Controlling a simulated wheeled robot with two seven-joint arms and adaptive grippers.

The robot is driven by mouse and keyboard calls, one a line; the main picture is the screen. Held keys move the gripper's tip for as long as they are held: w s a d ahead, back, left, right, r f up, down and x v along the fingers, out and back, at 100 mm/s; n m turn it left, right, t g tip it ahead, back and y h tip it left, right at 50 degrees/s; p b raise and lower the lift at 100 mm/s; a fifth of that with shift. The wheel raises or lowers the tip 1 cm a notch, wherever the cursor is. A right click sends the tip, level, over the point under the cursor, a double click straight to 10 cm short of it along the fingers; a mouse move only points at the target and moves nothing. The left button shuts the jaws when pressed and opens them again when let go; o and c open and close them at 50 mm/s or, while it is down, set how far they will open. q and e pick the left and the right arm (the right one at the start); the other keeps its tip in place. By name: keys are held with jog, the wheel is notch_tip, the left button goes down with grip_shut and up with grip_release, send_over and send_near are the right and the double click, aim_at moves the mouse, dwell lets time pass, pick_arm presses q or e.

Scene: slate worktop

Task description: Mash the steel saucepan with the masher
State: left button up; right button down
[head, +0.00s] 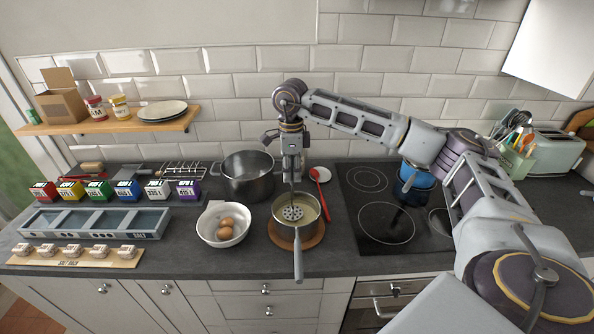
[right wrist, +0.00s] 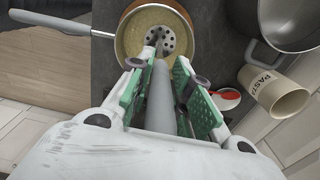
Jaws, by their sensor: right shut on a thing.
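The steel saucepan (head: 298,237) stands on a round brown board, its handle (head: 298,265) pointing to the front. Pale yellow contents show inside it in the right wrist view (right wrist: 132,40). My right gripper (head: 292,168) is above the pan, pointing down, shut on the grey handle of the masher (head: 293,212). In the right wrist view the handle (right wrist: 160,100) lies between the green-padded fingers (right wrist: 158,92). The masher's round perforated plate is within the pan's opening; I cannot tell how deep it sits in the contents. My left gripper is not in view.
A large pot (head: 247,185) stands behind left of the pan, and a white bowl with eggs (head: 208,228) to its left. A red spoon (head: 317,180) lies on a rest behind. The dark hob (head: 385,238), with a blue pot (head: 415,180), is to the right.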

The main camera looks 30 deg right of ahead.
aim_at(292, 184)
jog(key=shift+a+f+b, duration=0.1)
jog(key=shift+f+b, duration=1.65)
jog(key=shift+f, duration=0.7)
jog(key=shift+r+p, duration=1.4)
jog(key=shift+r, duration=1.2)
